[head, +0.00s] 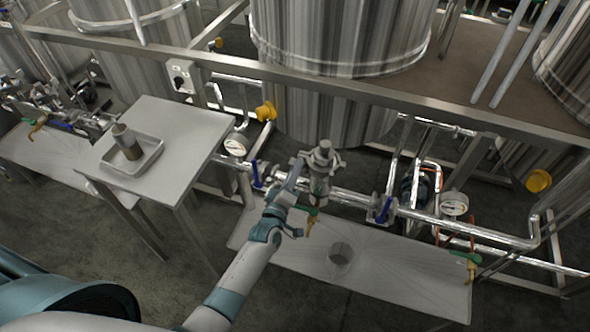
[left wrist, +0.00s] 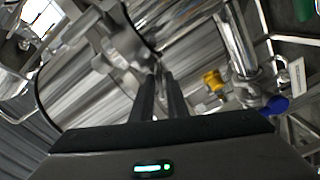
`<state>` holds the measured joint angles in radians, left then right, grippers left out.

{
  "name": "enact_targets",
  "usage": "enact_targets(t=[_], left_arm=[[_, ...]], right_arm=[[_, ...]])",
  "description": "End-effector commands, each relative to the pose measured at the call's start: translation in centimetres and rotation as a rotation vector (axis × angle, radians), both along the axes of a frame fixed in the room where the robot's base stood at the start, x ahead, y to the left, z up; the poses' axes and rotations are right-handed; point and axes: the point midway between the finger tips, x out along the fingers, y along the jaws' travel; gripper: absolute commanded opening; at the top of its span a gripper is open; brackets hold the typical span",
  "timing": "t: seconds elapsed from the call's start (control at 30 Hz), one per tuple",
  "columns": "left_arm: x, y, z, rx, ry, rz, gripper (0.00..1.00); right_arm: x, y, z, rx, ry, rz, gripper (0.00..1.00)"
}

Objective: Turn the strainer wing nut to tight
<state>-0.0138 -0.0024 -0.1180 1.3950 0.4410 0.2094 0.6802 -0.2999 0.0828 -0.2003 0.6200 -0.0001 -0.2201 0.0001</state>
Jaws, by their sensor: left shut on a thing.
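The strainer (head: 320,185) stands upright on the pipe run in the middle of the head view, with a metal clamp and knob at its top. My left gripper (head: 298,165) reaches up to the left side of that top. In the left wrist view my two fingers (left wrist: 160,80) are close together at the metal fitting (left wrist: 122,45) on the strainer's top. They are shut on the wing nut, whose gripped part is mostly hidden between the fingertips. My right gripper is out of view.
Blue-handled valves (head: 381,209) sit on the pipe either side of the strainer. A side table (head: 190,130) at left holds a small tray (head: 153,150). A steel rail (head: 350,95) crosses behind.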

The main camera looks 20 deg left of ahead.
Motion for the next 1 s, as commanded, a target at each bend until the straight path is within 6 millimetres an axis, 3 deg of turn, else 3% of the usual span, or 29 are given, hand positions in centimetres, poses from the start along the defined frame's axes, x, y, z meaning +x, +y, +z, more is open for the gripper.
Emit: enact_targets(t=[0.47,1.0], left_arm=[[-0.03,-0.06,0.05,0.191,-0.005,0.000,0.00],[-0.03,-0.19,0.15,0.682,-0.019,0.001,0.00]], right_arm=[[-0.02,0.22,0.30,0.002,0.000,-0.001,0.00],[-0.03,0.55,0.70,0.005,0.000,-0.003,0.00]])
